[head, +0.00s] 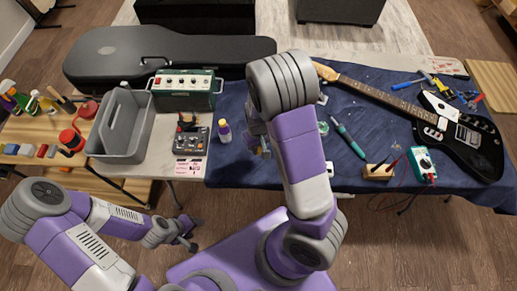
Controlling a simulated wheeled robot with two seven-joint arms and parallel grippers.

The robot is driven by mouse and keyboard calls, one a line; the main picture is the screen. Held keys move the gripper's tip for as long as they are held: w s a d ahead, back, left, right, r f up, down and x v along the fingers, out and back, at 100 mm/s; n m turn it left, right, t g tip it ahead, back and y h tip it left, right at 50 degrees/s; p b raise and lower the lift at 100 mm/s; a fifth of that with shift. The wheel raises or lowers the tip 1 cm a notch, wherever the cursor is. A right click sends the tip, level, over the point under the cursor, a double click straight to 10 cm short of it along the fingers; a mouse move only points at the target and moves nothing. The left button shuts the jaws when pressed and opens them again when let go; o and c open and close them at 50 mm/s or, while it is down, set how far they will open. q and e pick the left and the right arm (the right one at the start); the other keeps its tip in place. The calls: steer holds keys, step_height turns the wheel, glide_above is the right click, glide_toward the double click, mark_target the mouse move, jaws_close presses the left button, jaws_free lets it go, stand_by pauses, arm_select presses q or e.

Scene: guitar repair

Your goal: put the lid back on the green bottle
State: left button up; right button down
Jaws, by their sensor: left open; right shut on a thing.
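My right gripper (264,151) is over the blue mat, mostly hidden behind its own forearm. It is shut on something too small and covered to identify. A small green-and-white round thing (323,128) shows just right of that arm on the mat; I cannot tell whether it is the green bottle. A small bottle with a purple band and yellowish top (223,131) stands upright on the mat, left of the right gripper and apart from it. No lid can be made out. My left gripper (188,236) is open and empty, in front of the table and below its edge.
The blue mat (235,165) also holds a teal pen-like tool (348,140), a black guitar (465,140), a multimeter (423,164) and a wooden block (378,172). A grey caddy (122,125), a green amplifier (185,88) and a pedal (191,139) stand to the left.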

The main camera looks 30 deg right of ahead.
stand_by(0.3)
steer(key=w+a+r+n, duration=0.1)
steer(key=w+a+r, duration=0.1)
steer(key=a+r, duration=0.3)
steer(key=shift+w+a, duration=0.25)
steer(key=shift+w, duration=0.05)
